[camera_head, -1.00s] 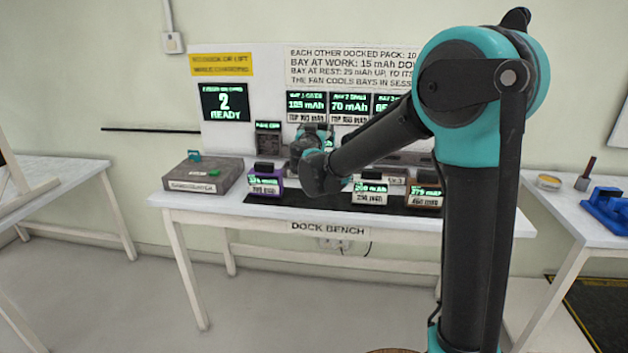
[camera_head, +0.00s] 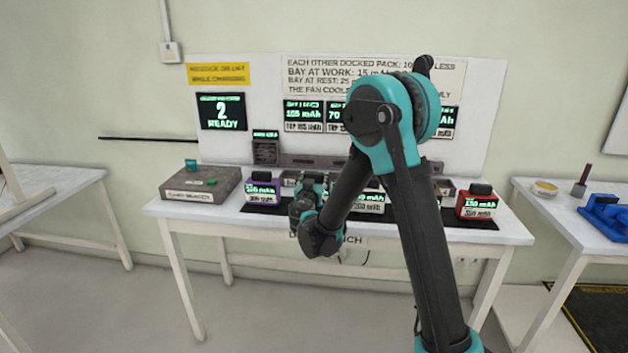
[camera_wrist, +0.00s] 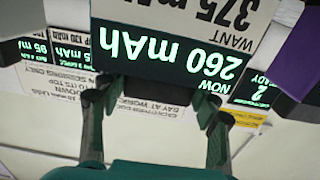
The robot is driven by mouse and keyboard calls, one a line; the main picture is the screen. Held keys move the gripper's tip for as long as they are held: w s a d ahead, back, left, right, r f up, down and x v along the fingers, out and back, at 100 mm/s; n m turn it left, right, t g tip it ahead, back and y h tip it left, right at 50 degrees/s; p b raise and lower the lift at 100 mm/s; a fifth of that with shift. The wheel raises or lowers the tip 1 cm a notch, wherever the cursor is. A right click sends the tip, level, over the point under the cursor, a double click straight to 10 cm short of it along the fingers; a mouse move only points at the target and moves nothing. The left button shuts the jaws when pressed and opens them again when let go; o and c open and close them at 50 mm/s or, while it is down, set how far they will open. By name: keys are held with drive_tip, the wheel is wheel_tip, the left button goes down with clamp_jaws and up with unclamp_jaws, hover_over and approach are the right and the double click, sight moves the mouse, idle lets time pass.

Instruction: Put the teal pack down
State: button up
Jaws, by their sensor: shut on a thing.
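My gripper (camera_wrist: 155,100) is shut on the black grip of a pack in the wrist view. The held pack (camera_wrist: 170,50) carries an upside-down screen reading 260 mAh NOW and a label reading WANT 375 mAh; little of its casing colour shows. In the head view my gripper (camera_head: 307,195) is in front of the dock bench (camera_head: 160,208), near its front edge, right of the purple pack (camera_head: 263,190). My gripper and arm hide most of the held pack there, so I cannot tell whether it touches the bench.
The purple pack's casing (camera_wrist: 292,65) is close beside the held pack in the wrist view. A red pack (camera_head: 475,203) stands at the bench's right end. A grey box (camera_head: 200,185) sits at the left end. My arm covers part of the row.

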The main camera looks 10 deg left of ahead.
drive_tip(key=shift+f, duration=0.25)
drive_tip(key=shift+f, duration=0.1)
drive_tip(key=o, duration=1.9)
